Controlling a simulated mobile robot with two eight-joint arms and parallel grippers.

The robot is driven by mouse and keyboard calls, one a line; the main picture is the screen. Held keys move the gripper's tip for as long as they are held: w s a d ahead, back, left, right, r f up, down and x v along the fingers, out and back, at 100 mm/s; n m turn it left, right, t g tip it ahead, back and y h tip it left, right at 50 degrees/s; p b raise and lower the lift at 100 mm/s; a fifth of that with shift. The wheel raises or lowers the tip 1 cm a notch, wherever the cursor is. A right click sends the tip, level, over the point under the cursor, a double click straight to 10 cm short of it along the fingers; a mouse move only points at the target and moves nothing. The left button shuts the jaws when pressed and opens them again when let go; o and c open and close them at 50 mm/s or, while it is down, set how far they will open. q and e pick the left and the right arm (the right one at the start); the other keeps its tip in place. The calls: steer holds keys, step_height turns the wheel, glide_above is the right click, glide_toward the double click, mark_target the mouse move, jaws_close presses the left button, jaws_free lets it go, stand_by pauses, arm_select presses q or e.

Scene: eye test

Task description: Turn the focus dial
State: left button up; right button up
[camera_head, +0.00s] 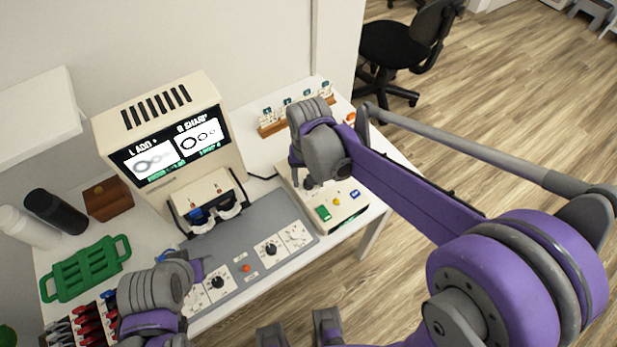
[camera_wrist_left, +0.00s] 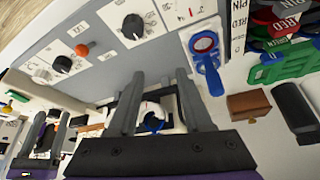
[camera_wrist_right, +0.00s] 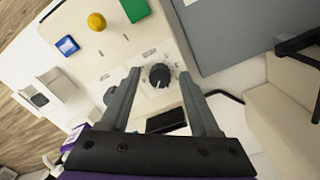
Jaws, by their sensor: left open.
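A dark round dial (camera_wrist_right: 160,75) with a white pointer line sits on a cream box (camera_head: 351,217). My right gripper (camera_wrist_right: 160,82) is open above it, one finger on each side, with gaps. In the head view my right wrist mostly hides this dial. The grey panel (camera_head: 233,247) carries two more black dials, a left one (camera_head: 218,281) and a right one (camera_head: 270,248), also in the left wrist view (camera_wrist_left: 133,27). I cannot read which is the focus dial. My left gripper (camera_wrist_left: 160,76) is open near the panel, a white-and-blue eyepiece (camera_wrist_left: 152,116) showing between its fingers.
The screen (camera_head: 172,147) shows two ring pictures, the left blurrier. The cream box has green (camera_head: 323,213), yellow (camera_head: 336,201) and blue (camera_head: 355,194) buttons. A magnifier (camera_wrist_left: 207,62), green tray (camera_head: 85,268), brown box (camera_head: 108,199) and bottles crowd the table's left.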

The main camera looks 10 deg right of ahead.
arm_select(q)
steer(key=shift+w+r+p, duration=0.1)
steer(key=shift+r+p, duration=0.35)
steer(key=shift+r, duration=0.05)
arm_select(e)
step_height(320, 180, up, 11)
steer(key=shift+f, duration=0.1)
stand_by(0.5)
arm_select(q)
steer(key=shift+w+r+p, duration=0.15)
steer(key=shift+r+p, duration=0.3)
steer(key=shift+r, duration=0.1)
steer(key=shift+w+r+p, duration=0.15)
steer(key=shift+r+p, duration=0.25)
steer(key=shift+r, duration=0.15)
arm_select(e)
steer(key=s+d+f+n+t, duration=0.1)
steer(key=s+d+f+t, duration=0.1)
steer(key=s, duration=0.5)
steer(key=s+d+f+n+t, duration=0.1)
steer(key=s+d+f+t, duration=0.2)
steer(key=s, duration=0.4)
steer(key=shift+s+d+f+n, duration=0.25)
steer(key=shift+d+f, duration=0.3)
steer(key=shift+d, duration=0.5)
steer(key=shift+w, duration=0.1)
